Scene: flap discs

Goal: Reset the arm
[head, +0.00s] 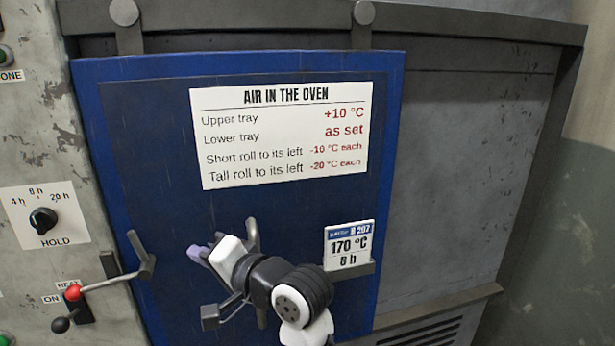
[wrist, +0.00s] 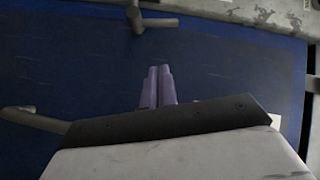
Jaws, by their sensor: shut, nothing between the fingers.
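My gripper (head: 196,253) is in front of the blue oven door (head: 140,180) in the head view, near the door's lower middle. In the wrist view my gripper (wrist: 157,75) shows its two purple fingers pressed together with nothing between them, against the blue door (wrist: 230,70). A grey bar handle (head: 253,232) stands on the door just beyond my gripper, partly hidden by my wrist. I cannot tell whether any part of my arm touches the door or the handle.
A grey latch lever (head: 143,262) sits at the door's left edge. A sign (head: 281,134) is on the door. A card reading 170 °C, 8 h (head: 349,246) stands right of my arm.

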